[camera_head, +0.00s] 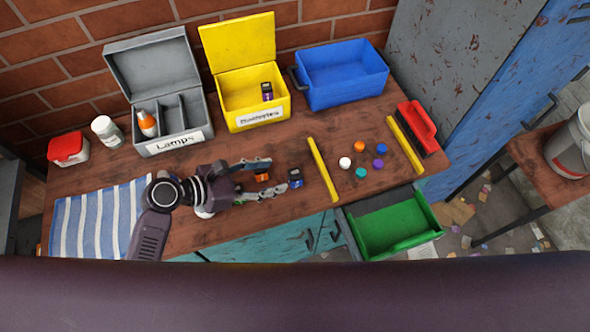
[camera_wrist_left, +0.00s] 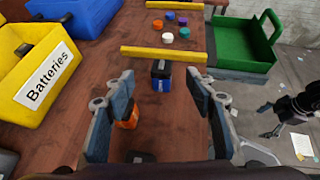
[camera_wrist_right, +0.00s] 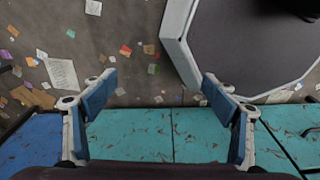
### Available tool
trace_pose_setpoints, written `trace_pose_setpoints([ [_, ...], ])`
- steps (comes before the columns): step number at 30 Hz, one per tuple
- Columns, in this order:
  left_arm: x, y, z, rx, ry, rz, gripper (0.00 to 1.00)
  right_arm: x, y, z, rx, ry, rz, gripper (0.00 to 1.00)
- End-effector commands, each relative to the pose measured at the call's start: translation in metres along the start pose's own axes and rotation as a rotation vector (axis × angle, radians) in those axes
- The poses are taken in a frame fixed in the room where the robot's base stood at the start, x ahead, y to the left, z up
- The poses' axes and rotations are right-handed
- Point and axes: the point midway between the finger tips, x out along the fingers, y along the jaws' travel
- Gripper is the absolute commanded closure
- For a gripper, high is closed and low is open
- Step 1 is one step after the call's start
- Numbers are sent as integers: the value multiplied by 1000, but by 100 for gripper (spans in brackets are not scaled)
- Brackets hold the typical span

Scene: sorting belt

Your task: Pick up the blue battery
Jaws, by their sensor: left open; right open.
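The blue battery (camera_head: 295,180), with a dark top, stands upright on the wooden table left of a yellow bar. In the left wrist view the blue battery (camera_wrist_left: 161,82) is centred just ahead of the fingertips. My left gripper (camera_head: 290,187) is open, its fingers spread towards the battery. An orange battery (camera_head: 262,176) is nearer my left palm, between the fingers; in the left wrist view it (camera_wrist_left: 130,117) is close to the left finger. My right gripper (camera_wrist_right: 159,80) is open and empty, above turquoise cabinet fronts and the littered floor, away from the battery.
A yellow Batteries box (camera_head: 240,123) holds a dark-and-purple battery (camera_head: 267,92). A grey Lamps box (camera_head: 143,148) and a blue bin (camera_head: 345,95) stand beside it. Coloured caps lie between two yellow bars (camera_head: 322,168). A green tray (camera_head: 390,228) is at the front right.

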Motion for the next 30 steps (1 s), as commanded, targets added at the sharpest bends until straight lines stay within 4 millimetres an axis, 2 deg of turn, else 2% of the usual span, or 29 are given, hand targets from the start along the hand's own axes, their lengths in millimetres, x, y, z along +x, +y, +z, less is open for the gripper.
trace_pose_setpoints([
  [8, 31, 0, 0, 2, 0, -1, 50, -7, -3, 22, -1, -31, -4, 21],
  [15, 64, 0, -2, 4, 0, -1, 50, -12, 1, 17, -2, -26, 1, 21],
  [19, 71, 1, -3, 5, 1, 1, 50, -12, 2, 10, -2, -15, 2, 21],
  [25, 71, 0, -4, 6, 2, 1, 50, -11, 3, 8, -2, -11, 3, 21],
  [30, 71, 0, -4, 6, 2, 0, 67, -11, 3, 8, -2, -12, 3, 21],
])
